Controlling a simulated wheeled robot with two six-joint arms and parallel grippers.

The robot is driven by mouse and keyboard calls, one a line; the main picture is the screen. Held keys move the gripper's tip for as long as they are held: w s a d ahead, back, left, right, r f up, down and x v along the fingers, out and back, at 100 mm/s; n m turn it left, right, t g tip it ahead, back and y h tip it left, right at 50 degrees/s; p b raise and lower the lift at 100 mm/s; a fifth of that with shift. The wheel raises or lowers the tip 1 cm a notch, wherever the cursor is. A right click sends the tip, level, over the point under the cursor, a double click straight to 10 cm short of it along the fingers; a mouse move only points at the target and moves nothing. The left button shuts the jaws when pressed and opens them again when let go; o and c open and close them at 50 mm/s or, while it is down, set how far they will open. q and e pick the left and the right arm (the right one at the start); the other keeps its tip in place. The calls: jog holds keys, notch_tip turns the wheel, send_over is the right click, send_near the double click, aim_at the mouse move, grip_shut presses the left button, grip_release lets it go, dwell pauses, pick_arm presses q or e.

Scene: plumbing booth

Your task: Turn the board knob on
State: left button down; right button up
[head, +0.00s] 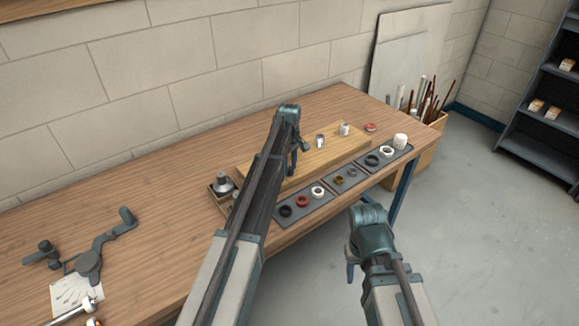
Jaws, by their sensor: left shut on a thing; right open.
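The wooden board (345,151) lies on the workbench and carries small metal fittings (320,141). My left gripper (293,168) reaches over the board with its fingers pointing down at the left part of it. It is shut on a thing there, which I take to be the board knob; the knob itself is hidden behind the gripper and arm. My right gripper (351,270) is open and empty, in front of the bench edge and over the floor, clear of the board.
Grey trays (328,195) with several rings and caps line the bench's front edge. A small box with a metal part (222,184) stands left of my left arm. A dark clamp-like tool (89,262) and a paper sheet lie at the left. Bare wood (150,190) lies between.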

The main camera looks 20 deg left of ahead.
pick_arm(q)
jog(key=m, duration=0.8)
jog(key=shift+m, duration=0.4)
jog(key=m, duration=0.4)
jog(key=shift+m, duration=2.1)
jog(key=shift+c, duration=2.4)
grip_release()
